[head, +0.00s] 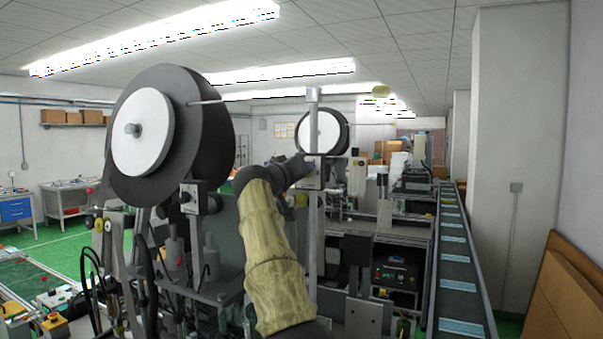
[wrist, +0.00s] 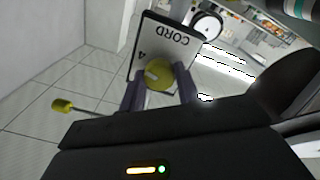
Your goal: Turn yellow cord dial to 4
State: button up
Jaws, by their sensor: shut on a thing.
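The yellow cord dial (wrist: 158,75) sits on a pale plate (wrist: 174,35) marked CORD, which appears upside down in the wrist view. One digit, 4, shows on the plate beside the dial. My gripper (wrist: 157,86) has one dark finger on each side of the dial and is shut on it. Which way the dial points is too small to tell surely. In the head view my gripper (head: 303,166) is up against a small grey box (head: 312,173) on an upright post. The dial's face is not clear there.
A large dark reel (head: 205,120) with a white hub stands left of my arm, a smaller reel (head: 322,132) behind the post. A yellow-tipped rod (wrist: 62,105) sticks out near the plate. A conveyor (head: 457,255) with blue masks runs along the right.

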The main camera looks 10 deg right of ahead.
jog(key=shift+f, duration=0.2)
jog(key=o, duration=1)
jog(key=shift+r, duration=0.1)
jog(key=b+v, duration=0.9)
jog(key=v, duration=0.8)
jog(key=shift+s+a, duration=0.1)
jog(key=shift+a, duration=0.1)
jog(key=shift+d, duration=0.1)
